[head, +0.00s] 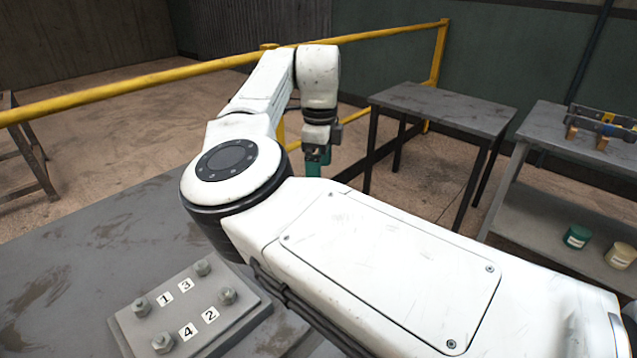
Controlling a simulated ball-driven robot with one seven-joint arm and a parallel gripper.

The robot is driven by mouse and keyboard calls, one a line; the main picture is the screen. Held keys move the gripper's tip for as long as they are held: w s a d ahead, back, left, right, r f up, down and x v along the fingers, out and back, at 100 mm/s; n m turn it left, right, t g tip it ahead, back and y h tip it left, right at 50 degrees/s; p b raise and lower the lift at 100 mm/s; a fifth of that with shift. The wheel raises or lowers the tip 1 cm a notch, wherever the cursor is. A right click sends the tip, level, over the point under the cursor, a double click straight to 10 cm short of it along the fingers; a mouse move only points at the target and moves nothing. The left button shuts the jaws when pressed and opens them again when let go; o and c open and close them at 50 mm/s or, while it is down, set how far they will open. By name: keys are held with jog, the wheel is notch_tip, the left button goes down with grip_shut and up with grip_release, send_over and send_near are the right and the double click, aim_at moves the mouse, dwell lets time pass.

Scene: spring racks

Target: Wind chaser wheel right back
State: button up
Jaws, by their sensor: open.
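My gripper (318,157) hangs pointing down at the end of my arm, beyond my elbow and near the yellow railing. Its lower part is partly hidden behind my own arm. A teal piece (313,169) shows at its fingers; I cannot tell whether it is part of the gripper or a thing behind it. The gripper is open. I cannot make out a chaser wheel for certain.
A grey plate (215,322) with bolts numbered 1 to 4 lies on the near table (60,270). A bare dark table (440,105) stands beyond the gripper. A green tin (576,238) and a cream tin (620,256) sit on the bench's lower shelf. A yellow railing (130,88) runs behind.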

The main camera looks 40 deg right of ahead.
jog(key=shift+f, duration=2.3)
jog(key=shift+s, duration=0.1)
jog(key=c, duration=1)
